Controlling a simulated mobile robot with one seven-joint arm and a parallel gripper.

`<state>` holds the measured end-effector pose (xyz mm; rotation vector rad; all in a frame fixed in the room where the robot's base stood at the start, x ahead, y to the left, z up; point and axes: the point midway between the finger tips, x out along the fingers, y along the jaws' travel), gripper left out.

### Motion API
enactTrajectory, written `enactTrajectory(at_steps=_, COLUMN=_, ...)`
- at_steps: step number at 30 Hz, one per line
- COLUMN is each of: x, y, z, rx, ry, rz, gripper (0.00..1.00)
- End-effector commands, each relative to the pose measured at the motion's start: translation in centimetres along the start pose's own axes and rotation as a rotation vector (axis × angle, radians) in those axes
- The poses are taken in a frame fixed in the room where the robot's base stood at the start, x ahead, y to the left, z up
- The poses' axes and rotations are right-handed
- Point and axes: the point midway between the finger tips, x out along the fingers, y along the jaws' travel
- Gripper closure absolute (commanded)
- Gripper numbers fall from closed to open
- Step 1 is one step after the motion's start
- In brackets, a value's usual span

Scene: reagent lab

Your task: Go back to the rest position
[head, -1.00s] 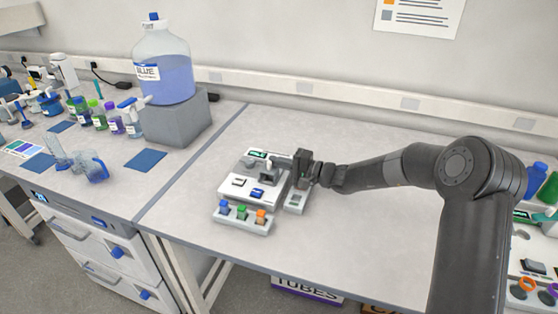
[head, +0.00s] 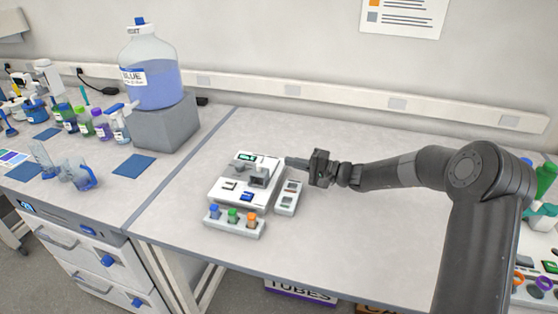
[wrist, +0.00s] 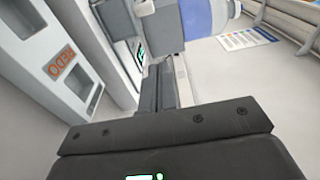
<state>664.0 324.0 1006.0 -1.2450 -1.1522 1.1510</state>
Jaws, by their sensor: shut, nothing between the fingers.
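My gripper (head: 292,162) is above the bench, just right of a white instrument (head: 225,190) with a green display and a blue button. Its fingers point left toward the instrument and hold nothing. In the wrist view the closed fingers (wrist: 168,88) lie side by side. A small white module (head: 288,198) stands at the instrument's right side, below my gripper. In the wrist view a white panel with a red-lettered label (wrist: 62,66) is at the left. I cannot tell whether the fingertips touch the instrument.
A rack with blue, green and orange caps (head: 234,222) stands in front of the instrument. A large blue-liquid bottle (head: 150,75) sits on a grey block (head: 167,125) at the left. The bench right of the instrument (head: 360,230) is clear. Reagents and racks stand at the far right edge.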

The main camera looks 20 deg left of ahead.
Motion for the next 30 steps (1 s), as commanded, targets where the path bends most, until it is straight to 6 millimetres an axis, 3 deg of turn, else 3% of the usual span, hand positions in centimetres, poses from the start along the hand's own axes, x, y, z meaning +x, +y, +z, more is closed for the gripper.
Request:
enactTrajectory(at_steps=6, x=-1.5, y=0.0, z=0.0, rx=0.000, ry=0.000, rz=0.001, gripper=1.00)
enactTrajectory(at_steps=19, x=-1.6, y=-0.3, z=0.6, rx=-0.008, ry=-0.013, rz=0.023, gripper=1.00)
enactTrajectory(at_steps=25, x=-2.5, y=-1.9, z=4.3, rx=-0.059, ry=-0.090, rz=0.180, gripper=1.00)
enactTrajectory(at_steps=30, x=-4.5, y=-3.2, z=8.2, rx=-0.111, ry=-0.147, rz=0.368, gripper=1.00)
